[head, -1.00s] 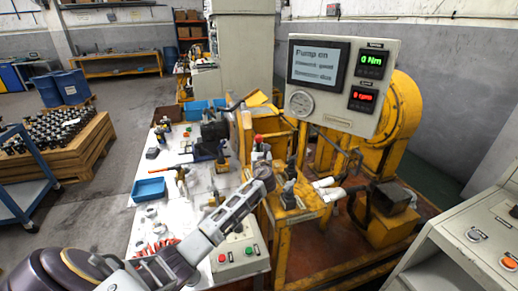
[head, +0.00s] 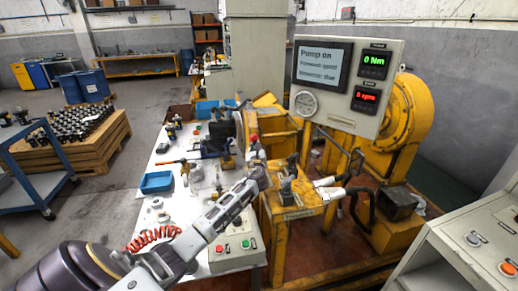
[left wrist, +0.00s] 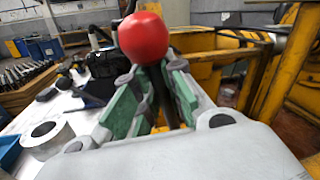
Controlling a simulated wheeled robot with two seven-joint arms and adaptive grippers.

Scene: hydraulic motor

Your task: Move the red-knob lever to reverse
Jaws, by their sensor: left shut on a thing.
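In the left wrist view the red knob (left wrist: 143,38) sits above the fingertips. My left gripper (head: 254,152) reaches it from below left. Its green-padded fingers (left wrist: 150,95) lie on both sides of the dark lever shaft, below the knob, and are shut on the lever. The lever's base is hidden behind the gripper. The screen (head: 323,67) reads "Pump on", with smaller lines below. My right gripper is not in view.
Two other levers with dark handles (head: 288,180) stand on the yellow stand (head: 300,208), right of my left gripper. A blue tray (head: 156,182) and tools lie on the table.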

